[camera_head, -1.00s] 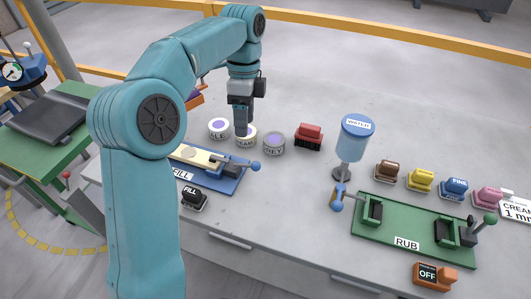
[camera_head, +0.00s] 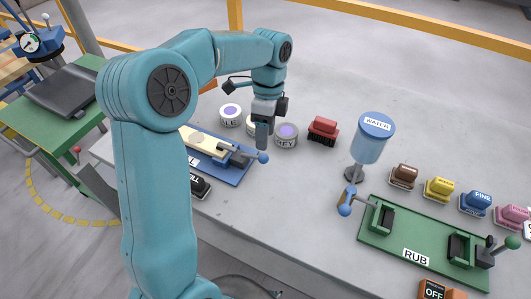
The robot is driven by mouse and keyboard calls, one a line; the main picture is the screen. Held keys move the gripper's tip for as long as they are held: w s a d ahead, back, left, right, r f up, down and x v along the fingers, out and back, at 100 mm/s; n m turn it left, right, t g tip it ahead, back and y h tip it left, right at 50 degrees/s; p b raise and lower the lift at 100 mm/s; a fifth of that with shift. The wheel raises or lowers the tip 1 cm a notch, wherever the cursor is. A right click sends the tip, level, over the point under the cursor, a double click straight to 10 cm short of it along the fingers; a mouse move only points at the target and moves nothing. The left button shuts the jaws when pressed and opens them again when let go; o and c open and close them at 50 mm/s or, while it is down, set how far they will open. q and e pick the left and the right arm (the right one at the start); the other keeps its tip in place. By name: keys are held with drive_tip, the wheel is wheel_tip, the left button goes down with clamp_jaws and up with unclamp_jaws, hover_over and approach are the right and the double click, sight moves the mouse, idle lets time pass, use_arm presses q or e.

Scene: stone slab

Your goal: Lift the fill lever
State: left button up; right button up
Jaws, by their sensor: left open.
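The fill lever (camera_head: 262,157) is a grey bar with a blue ball end, lying low at the right side of the blue fill base (camera_head: 232,174). A pale slab (camera_head: 207,143) lies on that base, partly hidden by my arm. My left gripper (camera_head: 262,138) points down just above and behind the blue ball. The jaws are open, seen nearly edge-on, with nothing seen between them. I cannot tell whether a fingertip touches the ball. My right gripper is out of view.
Round jars stand behind the lever, including a grey one (camera_head: 286,135) close to the gripper and a white one (camera_head: 231,115). A red brush-like block (camera_head: 323,130), a water dispenser (camera_head: 367,138) and the green RUB base (camera_head: 418,247) stand to the right. Bare slab lies in front.

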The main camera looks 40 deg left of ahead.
sight(264, 154)
use_arm(q)
drive_tip(key=f, duration=0.4)
drive_tip(key=s+f, duration=0.1)
drive_tip(key=f, duration=0.1)
drive_tip(key=shift+s+d+f, duration=0.1)
drive_tip(key=shift+d+f, duration=0.15)
drive_tip(key=shift+d, duration=0.05)
drive_tip(key=shift+s, duration=0.2)
drive_tip(key=shift+w+f, duration=0.1)
drive_tip(key=shift+w, duration=0.1)
drive_tip(key=c, duration=0.7)
clamp_jaws()
